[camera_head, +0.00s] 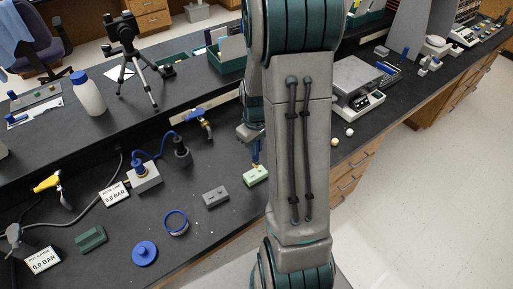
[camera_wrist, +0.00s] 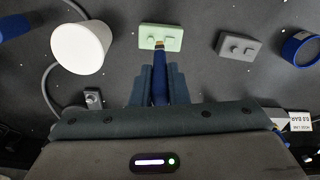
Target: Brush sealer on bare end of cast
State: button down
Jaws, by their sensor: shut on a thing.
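My gripper (camera_wrist: 160,78) is shut on a slim blue-handled brush (camera_wrist: 159,90), which points away from the jaws. The brush's brass-coloured ferrule and tip reach over the near edge of a pale green block (camera_wrist: 160,31) in the wrist view. Small raised parts show on the block; which is the cast's bare end I cannot tell, nor whether the bristles touch. In the head view the pale green block (camera_head: 255,177) lies on the black bench just left of my arm. The blue brush (camera_head: 256,150) shows above it, and my arm hides most of the gripper.
A grey two-knob block (camera_head: 215,196) and a blue ring (camera_head: 176,222) lie left of the green block. A blue knobbed disc (camera_head: 145,253) and dark green block (camera_head: 91,238) lie farther left. A white cup-like thing (camera_wrist: 80,47) stands close to my gripper's left in the wrist view.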

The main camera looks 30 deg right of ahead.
jog(key=shift+r+p, duration=1.2)
jog(key=shift+r, duration=0.85)
